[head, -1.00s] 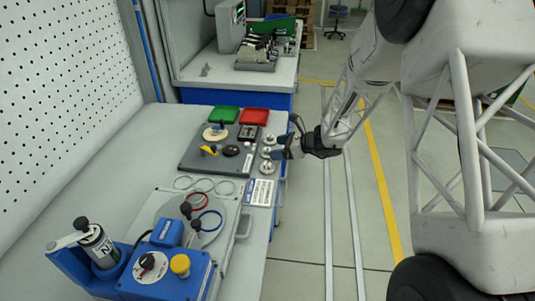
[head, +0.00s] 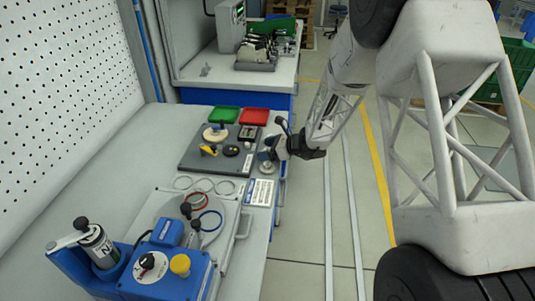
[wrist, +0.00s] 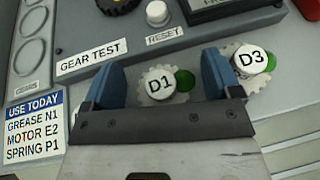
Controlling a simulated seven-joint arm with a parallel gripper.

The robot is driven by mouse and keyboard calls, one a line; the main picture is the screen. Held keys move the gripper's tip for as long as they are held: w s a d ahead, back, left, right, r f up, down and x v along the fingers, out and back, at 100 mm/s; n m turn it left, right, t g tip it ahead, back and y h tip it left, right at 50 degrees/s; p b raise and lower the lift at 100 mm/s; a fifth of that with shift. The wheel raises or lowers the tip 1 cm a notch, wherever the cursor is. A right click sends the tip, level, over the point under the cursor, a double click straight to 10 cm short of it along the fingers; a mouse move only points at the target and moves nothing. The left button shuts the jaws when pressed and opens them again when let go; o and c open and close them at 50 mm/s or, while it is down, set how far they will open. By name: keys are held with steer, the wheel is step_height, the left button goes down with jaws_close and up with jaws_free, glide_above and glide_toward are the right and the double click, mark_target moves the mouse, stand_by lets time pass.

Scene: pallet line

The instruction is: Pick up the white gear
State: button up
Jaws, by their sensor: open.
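Two pale, whitish toothed gears show in the wrist view. One gear, with a white cap marked D1 (wrist: 160,84), appears between the two blue fingers of my gripper (wrist: 160,68). My gripper is open and holds nothing. I cannot tell whether the fingers are down at the height of the D1 gear. In the head view my gripper (head: 269,150) is over the right edge of the grey board and hides most of the gears.
The grey test board (head: 203,162) carries a yellow part, a black knob and a RESET button (wrist: 157,12). Green (head: 226,113) and red (head: 254,115) trays stand behind it. A "USE TODAY" label (wrist: 34,127) lies in front. Blue equipment (head: 165,265) fills the near bench.

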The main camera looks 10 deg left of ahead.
stand_by(0.4)
steer(key=c, duration=1)
steer(key=shift+r, duration=0.2)
steer(key=shift+r, duration=0.9)
steer(key=shift+s+d+r, duration=0.2)
steer(key=shift+s+r, duration=0.15)
steer(key=shift+r, duration=0.4)
steer(key=s+d, duration=0.1)
steer(key=s, duration=0.3)
steer(key=s+d+r, duration=0.1)
steer(key=s+d, duration=0.1)
steer(key=s, duration=0.3)
steer(key=s+d, duration=0.2)
steer(key=s, duration=0.3)
steer(key=shift+s+d+r, duration=0.1)
steer(key=shift+d+r, duration=0.05)
steer(key=shift+d, duration=0.1)
